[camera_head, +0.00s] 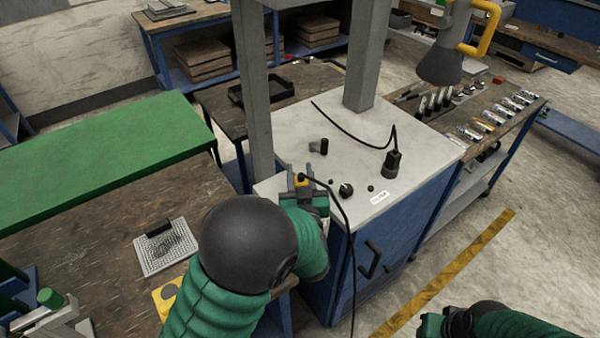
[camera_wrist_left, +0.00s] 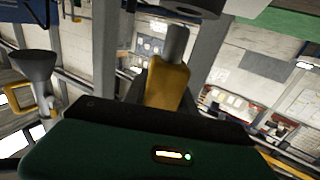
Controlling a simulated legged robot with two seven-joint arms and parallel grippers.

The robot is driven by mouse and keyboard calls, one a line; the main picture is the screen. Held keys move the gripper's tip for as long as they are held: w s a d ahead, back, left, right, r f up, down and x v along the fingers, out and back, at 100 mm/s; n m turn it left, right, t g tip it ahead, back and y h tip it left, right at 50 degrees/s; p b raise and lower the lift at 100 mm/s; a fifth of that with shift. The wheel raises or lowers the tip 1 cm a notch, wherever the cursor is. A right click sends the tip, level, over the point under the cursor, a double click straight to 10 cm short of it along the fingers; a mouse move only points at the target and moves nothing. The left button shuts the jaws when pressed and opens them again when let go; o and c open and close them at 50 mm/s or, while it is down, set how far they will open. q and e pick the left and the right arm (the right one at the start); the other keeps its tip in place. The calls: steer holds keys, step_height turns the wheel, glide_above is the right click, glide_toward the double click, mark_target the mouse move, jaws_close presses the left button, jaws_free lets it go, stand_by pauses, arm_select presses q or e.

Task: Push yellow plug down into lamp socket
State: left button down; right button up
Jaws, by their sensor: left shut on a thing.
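My left gripper (camera_head: 302,184) is at the front left of the white cabinet top, shut on the yellow plug (camera_head: 301,179). A black cable runs from the plug down the cabinet front. In the left wrist view the yellow plug (camera_wrist_left: 167,87) stands between the fingers, with a grey cylindrical end near a dark round part. I cannot tell which part is the lamp socket, or whether the plug touches it. A grey cone-shaped lamp head (camera_head: 440,62) hangs at the upper right. My right arm shows at the bottom right; its fingers cannot be made out.
The white cabinet top (camera_head: 290,128) holds a black plug with cable (camera_head: 392,162), a small black fitting (camera_head: 319,146) and a black knob (camera_head: 346,190). Grey posts (camera_head: 365,60) rise from it. A workbench (camera_head: 530,105) with small tools stands right. A mesh plate (camera_head: 165,250) lies left.

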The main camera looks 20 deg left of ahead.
arm_select(q)
steer(key=shift+a+f, duration=0.1)
steer(key=shift+f, duration=0.25)
steer(key=shift+f+b, duration=1.65)
steer(key=shift+b, duration=0.05)
steer(key=c, duration=0.9)
jaws_free()
